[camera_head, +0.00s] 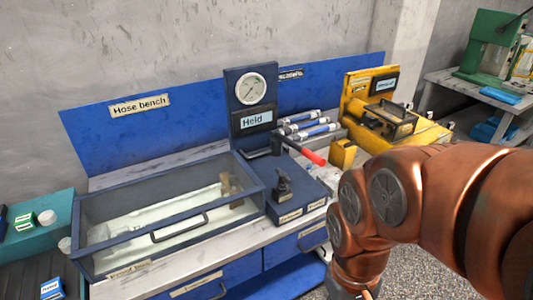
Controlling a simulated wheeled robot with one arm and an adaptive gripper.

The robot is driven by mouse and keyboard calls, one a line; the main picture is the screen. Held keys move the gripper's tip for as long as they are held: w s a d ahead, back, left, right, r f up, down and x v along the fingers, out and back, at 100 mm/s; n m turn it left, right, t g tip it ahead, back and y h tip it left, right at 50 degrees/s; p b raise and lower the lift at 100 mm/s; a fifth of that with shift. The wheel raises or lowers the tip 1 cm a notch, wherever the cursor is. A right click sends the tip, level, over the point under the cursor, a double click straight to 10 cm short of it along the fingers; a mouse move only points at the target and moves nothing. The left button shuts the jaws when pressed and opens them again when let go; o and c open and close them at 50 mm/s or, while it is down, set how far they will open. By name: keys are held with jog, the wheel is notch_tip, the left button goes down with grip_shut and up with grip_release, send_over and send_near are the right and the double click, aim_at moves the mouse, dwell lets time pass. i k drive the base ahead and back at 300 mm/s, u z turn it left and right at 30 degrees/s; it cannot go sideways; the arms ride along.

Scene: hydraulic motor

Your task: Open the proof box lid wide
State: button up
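The proof box (92,262) is a dark blue framed box on the left part of the hose bench. Its clear-paned lid (118,197) lies down over the box and looks closed. A dark bar handle (180,228) is at the lid's front edge. A pale interior and a brownish fitting (230,187) show through the pane. My copper-coloured arm comes in from the right and bends down past the bottom edge, apart from the box. My gripper is out of view below the frame.
Right of the box stands a dark blue pump unit with a gauge (251,89), a "Held" label and a red-tipped lever (313,157). Hoses (308,126) and a yellow machine (385,115) are farther right. Drawers (210,283) are below. A teal cabinet (40,218) stands at left.

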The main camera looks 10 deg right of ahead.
aim_at(77, 252)
jog(key=k, duration=1.2)
jog(key=u, duration=0.75)
jog(key=i, duration=0.9)
jog(key=u, duration=0.6)
